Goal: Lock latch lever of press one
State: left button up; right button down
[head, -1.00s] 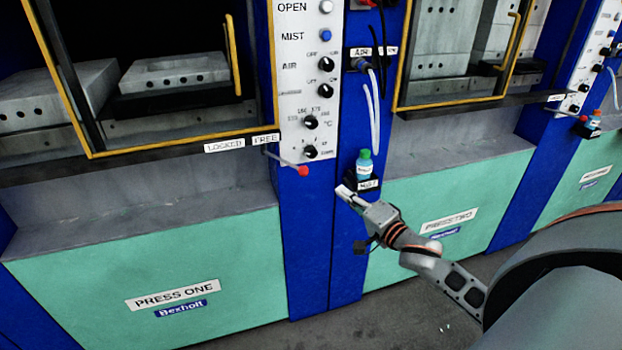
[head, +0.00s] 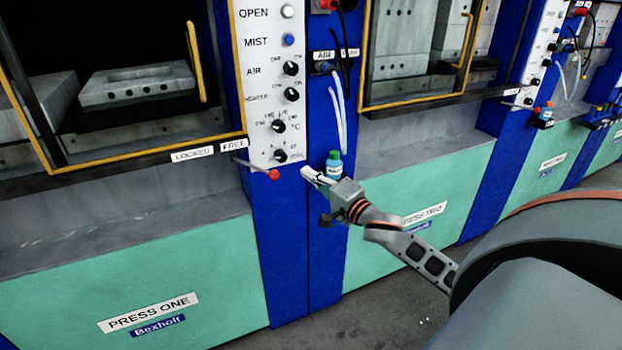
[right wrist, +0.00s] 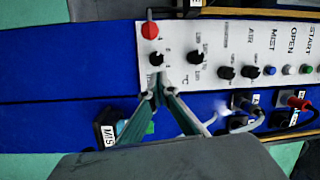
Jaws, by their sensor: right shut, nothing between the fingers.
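The latch lever of press one is a thin rod with a red knob (head: 273,174), below the LOCKED and FREE labels. It starts near the FREE label (head: 234,145) and points right, across the lower edge of the control panel. The knob also shows at the top of the right wrist view (right wrist: 150,30). My right gripper (head: 308,173) is shut and empty, a little to the right of the knob and apart from it. In the right wrist view its fingertips (right wrist: 157,90) meet below the knob, over the panel edge. My left gripper is out of view.
A bottle with a green cap (head: 334,162) stands on the blue post right beside my right gripper, partly hidden by it. The white control panel (head: 262,80) with knobs and buttons is above the lever. Press two (head: 420,225) stands to the right.

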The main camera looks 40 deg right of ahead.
jog(key=w, duration=0.6)
jog(key=shift+w+r, duration=0.25)
jog(key=shift+w, duration=0.15)
jog(key=shift+s+a+f, duration=0.15)
jog(key=shift+s+a, duration=0.1)
jog(key=shift+a, duration=0.4)
jog(key=shift+s+a+f, duration=0.15)
jog(key=shift+s+a, duration=0.05)
jog(key=shift+a, duration=0.45)
jog(key=shift+s+a+f, duration=0.15)
jog(key=shift+s+a, duration=0.1)
jog(key=shift+a, duration=0.4)
jog(key=shift+a, duration=0.2)
